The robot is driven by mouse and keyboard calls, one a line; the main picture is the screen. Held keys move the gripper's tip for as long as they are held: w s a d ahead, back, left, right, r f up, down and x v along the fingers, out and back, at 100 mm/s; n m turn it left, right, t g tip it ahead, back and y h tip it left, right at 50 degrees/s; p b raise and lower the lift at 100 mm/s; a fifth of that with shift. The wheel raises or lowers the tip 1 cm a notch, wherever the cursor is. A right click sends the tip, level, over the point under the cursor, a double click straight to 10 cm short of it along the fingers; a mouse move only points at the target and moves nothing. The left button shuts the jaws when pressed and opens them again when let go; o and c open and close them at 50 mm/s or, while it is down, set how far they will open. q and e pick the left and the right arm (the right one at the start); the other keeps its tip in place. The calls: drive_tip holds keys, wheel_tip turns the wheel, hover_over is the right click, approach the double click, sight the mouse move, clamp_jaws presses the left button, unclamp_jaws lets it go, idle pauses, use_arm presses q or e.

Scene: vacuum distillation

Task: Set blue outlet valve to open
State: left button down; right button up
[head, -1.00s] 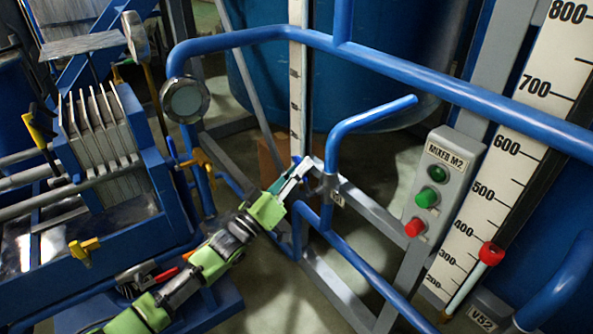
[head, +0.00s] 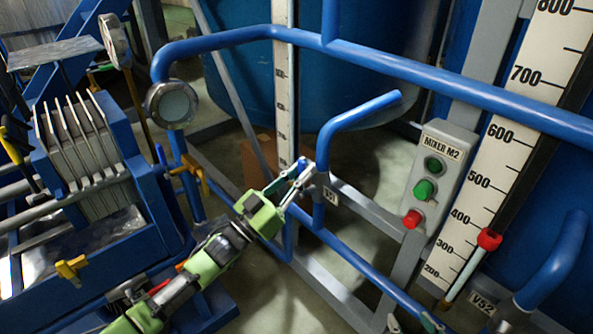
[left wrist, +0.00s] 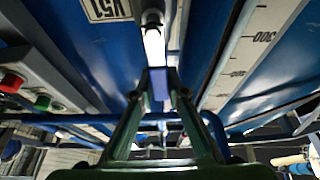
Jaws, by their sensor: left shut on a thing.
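The valve marked V51 (head: 322,182) sits on the blue pipe in the middle of the head view. My left gripper (head: 300,174) has its fingers at this valve, shut on its blue handle. In the left wrist view the blue handle (left wrist: 158,82) lies between the fingertips (left wrist: 158,100), with a bright metal part (left wrist: 153,45) beyond it. The gripper hides most of the handle in the head view, so its exact angle is unclear. Two small tips at the bottom edge of the head view look like my right gripper (head: 412,322); the rest of it is cut off.
Blue pipes (head: 430,75) run above and below the valve. The MIXER M2 button box (head: 433,180) and a scale (head: 480,200) with a red pointer stand at right. A round gauge (head: 171,104) and a blue plate press (head: 85,140) are at left.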

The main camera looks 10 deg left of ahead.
use_arm(q)
drive_tip(key=shift+f, duration=0.1)
drive_tip(key=c, duration=2)
unclamp_jaws()
drive_tip(key=shift+o, duration=0.2)
drive_tip(key=shift+s, duration=0.1)
drive_tip(key=s+a, duration=0.8)
drive_tip(key=s, duration=0.2)
drive_tip(key=shift+s+f, duration=0.15)
drive_tip(key=shift+s, duration=0.05)
